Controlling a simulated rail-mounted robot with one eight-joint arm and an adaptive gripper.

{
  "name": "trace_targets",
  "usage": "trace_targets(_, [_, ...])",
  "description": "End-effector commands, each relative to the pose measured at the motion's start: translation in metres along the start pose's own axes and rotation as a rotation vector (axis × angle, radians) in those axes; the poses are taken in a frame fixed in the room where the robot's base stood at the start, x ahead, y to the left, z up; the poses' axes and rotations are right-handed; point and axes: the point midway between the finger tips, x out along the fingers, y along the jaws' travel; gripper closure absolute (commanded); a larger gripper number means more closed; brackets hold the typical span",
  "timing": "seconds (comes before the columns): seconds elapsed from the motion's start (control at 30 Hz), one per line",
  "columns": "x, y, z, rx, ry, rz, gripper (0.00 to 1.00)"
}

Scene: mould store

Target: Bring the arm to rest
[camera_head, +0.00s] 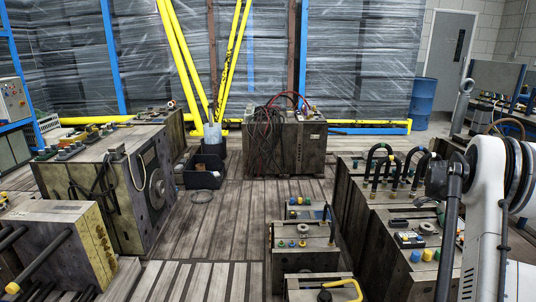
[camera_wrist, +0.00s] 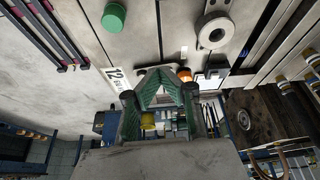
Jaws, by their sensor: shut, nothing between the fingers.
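My arm (camera_head: 484,210), white with grey and black joints, rises at the right edge of the head view. My gripper is out of sight there. In the wrist view my gripper (camera_wrist: 160,74) shows at the centre, with green fingers that lean together at their tips. It is shut and empty. Behind it are a pale surface with a green round cap (camera_wrist: 114,17) and a grey ring (camera_wrist: 214,32). I cannot tell whether the fingertips touch anything.
Mould blocks with hoses (camera_head: 400,225) stand close left of my arm. Smaller blocks (camera_head: 303,245) stand at the front middle, larger ones (camera_head: 110,180) at left. A cable-topped block (camera_head: 285,150) and black bin (camera_head: 203,170) stand farther back. Plank floor (camera_head: 225,235) between is mostly clear.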

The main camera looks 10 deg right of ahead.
Motion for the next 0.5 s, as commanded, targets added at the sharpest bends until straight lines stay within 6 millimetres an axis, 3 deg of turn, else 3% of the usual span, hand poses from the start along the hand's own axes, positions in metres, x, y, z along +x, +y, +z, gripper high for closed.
trace_targets(0.17, [-0.037,-0.006,0.015,-0.057,-0.001,-0.029,1.0])
trace_targets(0.5, [-0.178,-0.007,0.086,-0.303,-0.001,-0.15,1.0])
